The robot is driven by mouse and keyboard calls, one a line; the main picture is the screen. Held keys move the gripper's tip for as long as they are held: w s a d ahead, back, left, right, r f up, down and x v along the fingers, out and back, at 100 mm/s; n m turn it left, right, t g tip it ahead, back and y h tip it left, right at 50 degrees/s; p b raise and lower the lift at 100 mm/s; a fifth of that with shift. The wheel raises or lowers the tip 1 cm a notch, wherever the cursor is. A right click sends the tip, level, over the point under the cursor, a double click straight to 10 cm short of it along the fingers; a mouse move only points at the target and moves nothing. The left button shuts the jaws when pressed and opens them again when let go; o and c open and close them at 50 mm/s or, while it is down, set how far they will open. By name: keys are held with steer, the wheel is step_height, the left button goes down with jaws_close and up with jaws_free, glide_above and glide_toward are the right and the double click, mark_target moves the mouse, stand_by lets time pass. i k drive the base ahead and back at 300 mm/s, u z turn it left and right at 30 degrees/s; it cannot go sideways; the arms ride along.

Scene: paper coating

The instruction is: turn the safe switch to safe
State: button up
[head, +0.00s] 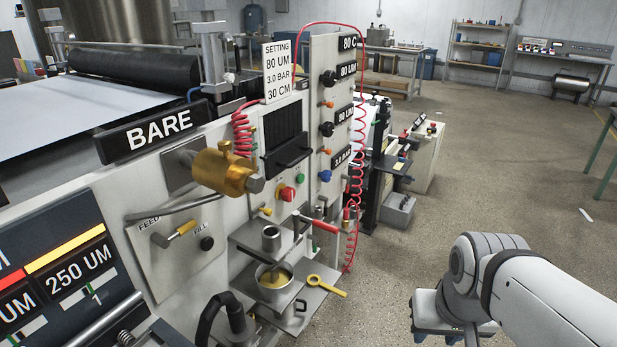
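No label reading "safe" is legible, so I cannot tell which control is the safe switch. On the machine's front, a red knob (287,192) sits beside a green button (300,178), and a small yellow-tipped lever (265,211) is below left of them. Further left, a yellow-handled lever (180,229) is on a plate marked FEED and FILL. My gripper (438,318) is at the lower right, over the floor and well apart from the machine. Its fingers are too hidden to tell whether they are open or shut.
A brass cylinder (222,170) juts from the machine front. A metal cup (274,278) and a yellow ring-ended tool (326,286) sit on low shelves below the controls. Red coiled hoses hang nearby. The floor (480,180) to the right is mostly clear.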

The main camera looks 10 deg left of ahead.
mark_target(287, 194)
steer(key=i, duration=0.85)
steer(key=z, duration=0.05)
